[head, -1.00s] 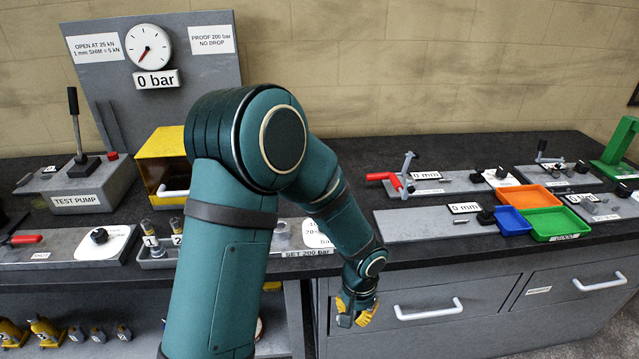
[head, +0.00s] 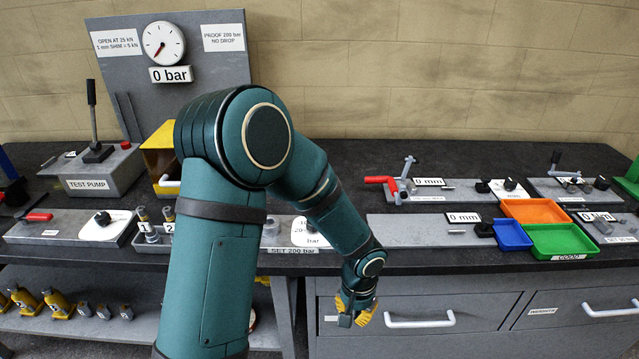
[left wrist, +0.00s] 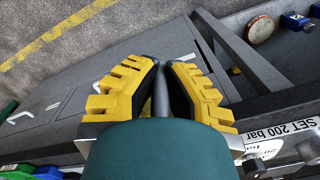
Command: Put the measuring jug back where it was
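I cannot make out a measuring jug in either view. My left gripper (head: 356,309) hangs in front of the bench, beside the left drawer front and below the worktop edge. In the left wrist view its two yellow-padded fingers (left wrist: 162,62) stand slightly apart, with a narrow dark strip between them. I see nothing clearly held. A round, red-rimmed item (left wrist: 260,29) lies on the lower shelf; in the head view my left arm mostly covers it. My right gripper is not in view.
The worktop carries a test pump (head: 92,170), a yellow guard (head: 160,150), and orange (head: 535,211), blue (head: 512,235) and green (head: 562,240) trays. Both drawers (head: 420,319) look shut. Several yellow bottle jacks (head: 58,302) stand on the lower shelf (head: 120,335). The floor in front is clear.

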